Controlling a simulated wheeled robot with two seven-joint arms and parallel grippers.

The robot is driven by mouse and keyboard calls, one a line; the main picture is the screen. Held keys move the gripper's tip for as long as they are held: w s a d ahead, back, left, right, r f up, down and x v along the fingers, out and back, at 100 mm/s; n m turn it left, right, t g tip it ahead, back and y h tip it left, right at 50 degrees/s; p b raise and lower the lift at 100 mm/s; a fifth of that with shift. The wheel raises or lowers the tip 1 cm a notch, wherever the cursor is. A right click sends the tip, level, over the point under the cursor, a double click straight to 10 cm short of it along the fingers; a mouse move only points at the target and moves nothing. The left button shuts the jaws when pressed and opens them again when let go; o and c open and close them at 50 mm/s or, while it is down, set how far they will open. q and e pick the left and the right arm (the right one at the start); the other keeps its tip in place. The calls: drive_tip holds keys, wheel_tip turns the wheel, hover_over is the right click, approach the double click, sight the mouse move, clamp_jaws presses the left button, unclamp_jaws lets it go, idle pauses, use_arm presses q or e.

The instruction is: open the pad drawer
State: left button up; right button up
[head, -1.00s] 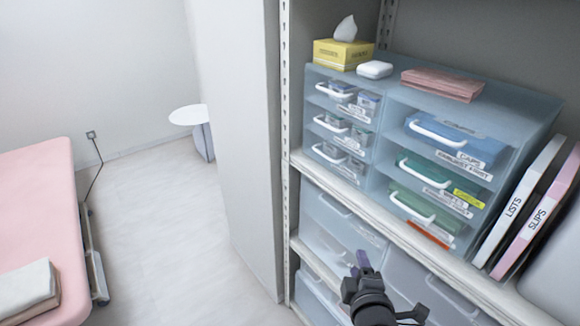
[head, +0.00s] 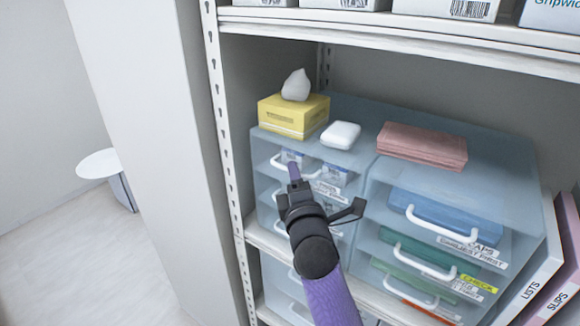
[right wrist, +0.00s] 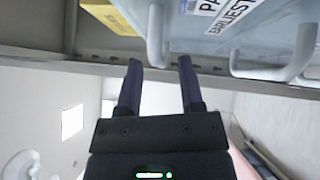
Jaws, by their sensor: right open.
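The clear blue drawer unit stands on the shelf. The top drawer of its left column (head: 263,178) is closed, with a white handle (head: 277,162) and small boxes behind its front. In the right wrist view a label starting "PA" (right wrist: 208,5) shows on a drawer front; the rest is cut off. My right gripper (head: 294,170) is in front of that top left drawer and covers part of its handle. It also shows in the right wrist view (right wrist: 160,62), fingers apart and nothing clearly gripped. A white handle (right wrist: 156,35) shows just beyond the fingertips. My left gripper is out of view.
A yellow tissue box (head: 292,116), a white packet (head: 341,135) and a pink stack (head: 422,145) lie on top of the unit. A shelf upright (head: 226,150) is close on the left.

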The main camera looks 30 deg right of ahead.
drive_tip(key=shift+x, duration=1.15)
drive_tip(key=shift+c, duration=0.3)
clamp_jaws()
idle(0.3)
